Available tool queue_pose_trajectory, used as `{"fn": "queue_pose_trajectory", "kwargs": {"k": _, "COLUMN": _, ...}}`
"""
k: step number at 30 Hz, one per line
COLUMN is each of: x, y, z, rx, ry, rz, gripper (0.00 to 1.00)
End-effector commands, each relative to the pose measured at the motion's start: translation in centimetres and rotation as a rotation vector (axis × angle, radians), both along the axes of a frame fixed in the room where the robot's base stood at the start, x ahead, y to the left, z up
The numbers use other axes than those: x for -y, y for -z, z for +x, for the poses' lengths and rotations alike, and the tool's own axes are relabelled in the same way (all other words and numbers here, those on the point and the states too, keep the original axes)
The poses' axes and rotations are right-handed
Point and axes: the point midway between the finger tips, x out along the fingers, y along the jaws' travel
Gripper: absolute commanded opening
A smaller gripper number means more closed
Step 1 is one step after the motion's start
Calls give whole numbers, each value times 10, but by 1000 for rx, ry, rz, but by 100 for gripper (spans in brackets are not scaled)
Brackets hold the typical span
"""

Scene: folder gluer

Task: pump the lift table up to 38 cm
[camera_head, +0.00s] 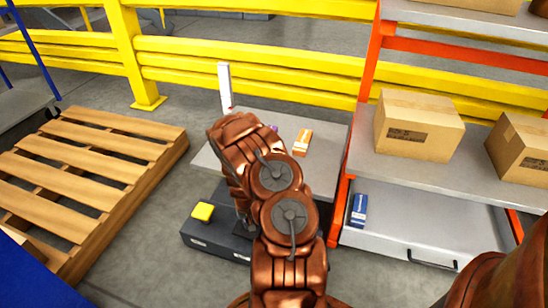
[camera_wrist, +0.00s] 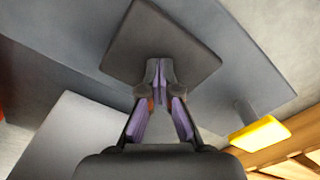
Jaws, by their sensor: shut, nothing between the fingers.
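The lift table's grey top (camera_head: 325,165) sits low behind my arm in the head view, with its dark base (camera_head: 205,240) below. A white upright post (camera_head: 225,88) with a red mark stands at its back; I cannot read a height. A yellow pedal (camera_head: 203,212) is on the base's left and also shows in the wrist view (camera_wrist: 262,133). A dark square pad (camera_wrist: 165,35) lies ahead of my gripper (camera_wrist: 160,101) in the wrist view. My gripper is shut and empty, its fingertips over the pad's near edge; I cannot tell if they touch. My arm hides it in the head view.
An orange and white carton (camera_head: 302,142) lies on the table top. A wooden pallet (camera_head: 90,165) is at left. An orange rack with a grey shelf (camera_head: 400,172) stands close at right, holding cardboard boxes (camera_head: 418,125). A yellow guardrail (camera_head: 250,65) runs behind.

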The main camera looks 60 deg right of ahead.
Motion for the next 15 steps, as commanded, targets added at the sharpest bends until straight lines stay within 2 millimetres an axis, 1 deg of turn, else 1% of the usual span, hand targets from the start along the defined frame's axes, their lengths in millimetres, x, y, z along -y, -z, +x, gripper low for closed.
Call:
{"fn": "queue_pose_trajectory", "kwargs": {"k": 1, "x": -1, "y": 7, "z": -1, "rx": -2, "ry": 0, "rz": 2, "gripper": 0}}
{"fn": "queue_pose_trajectory", "kwargs": {"k": 4, "x": -1, "y": 13, "z": -2, "rx": -3, "ry": -1, "rz": 3, "gripper": 0}}
{"fn": "queue_pose_trajectory", "kwargs": {"k": 10, "x": -1, "y": 1, "z": -1, "rx": -2, "ry": -1, "rz": 2, "gripper": 0}}
{"fn": "queue_pose_trajectory", "kwargs": {"k": 15, "x": -1, "y": -18, "z": 0, "rx": -1, "ry": 0, "rz": 2, "gripper": 0}}
